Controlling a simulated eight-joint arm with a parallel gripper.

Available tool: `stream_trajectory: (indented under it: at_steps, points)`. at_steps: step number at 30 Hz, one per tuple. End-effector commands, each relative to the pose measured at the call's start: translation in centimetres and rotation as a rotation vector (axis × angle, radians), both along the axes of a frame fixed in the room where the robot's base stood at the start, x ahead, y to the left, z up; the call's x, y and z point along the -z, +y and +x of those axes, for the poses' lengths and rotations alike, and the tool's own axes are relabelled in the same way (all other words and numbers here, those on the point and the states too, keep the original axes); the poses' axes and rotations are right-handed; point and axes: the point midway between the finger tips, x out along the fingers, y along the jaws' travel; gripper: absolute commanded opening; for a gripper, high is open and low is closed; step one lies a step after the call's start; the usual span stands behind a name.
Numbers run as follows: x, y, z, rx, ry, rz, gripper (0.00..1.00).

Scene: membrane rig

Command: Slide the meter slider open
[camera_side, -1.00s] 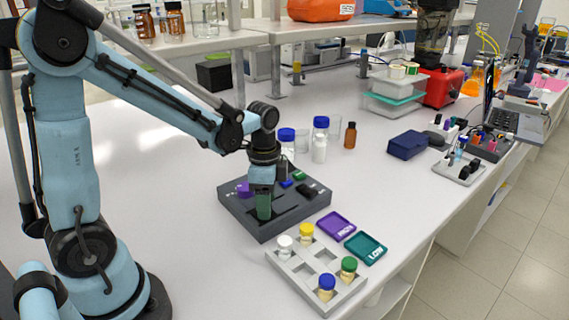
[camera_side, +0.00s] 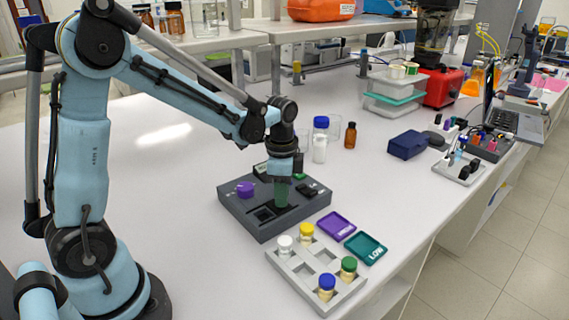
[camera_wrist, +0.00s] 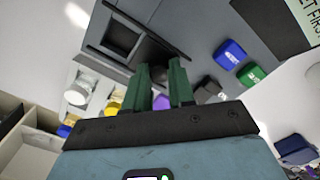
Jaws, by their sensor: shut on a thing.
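The meter is a dark grey box (camera_side: 240,208) on the bench, with a dark slider plate and a square recess (camera_side: 264,214) in its top. My gripper (camera_side: 281,204) points down at the box top, right of the recess. In the wrist view the green fingers (camera_wrist: 162,72) are shut on a small dark knob (camera_wrist: 158,74), which is mostly hidden between them. The dark slider plate (camera_wrist: 152,36) lies beside the uncovered square recess (camera_wrist: 121,38).
A grey vial rack (camera_side: 328,300) and purple (camera_side: 336,226) and teal (camera_side: 366,246) trays lie in front. Bottles (camera_side: 320,145) stand behind.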

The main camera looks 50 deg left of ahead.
Motion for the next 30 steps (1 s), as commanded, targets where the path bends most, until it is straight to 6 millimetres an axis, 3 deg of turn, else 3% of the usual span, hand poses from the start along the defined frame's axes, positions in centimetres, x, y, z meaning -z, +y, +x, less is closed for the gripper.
stream_trajectory:
  at_steps: [4, 14, 15, 19, 30]
  points:
    - [0.0, 0.0, 1.4, 0.001, -0.001, -0.001, 0.0]
    - [0.0, -0.1, 1.7, 0.001, -0.006, -0.001, 0.0]
    - [0.0, -0.1, 1.7, 0.001, -0.006, -0.001, 0.28]
    - [0.0, 0.0, 1.7, 0.001, -0.006, 0.0, 0.48]
    - [-0.3, 0.0, 1.6, 0.001, -0.001, 0.0, 0.51]
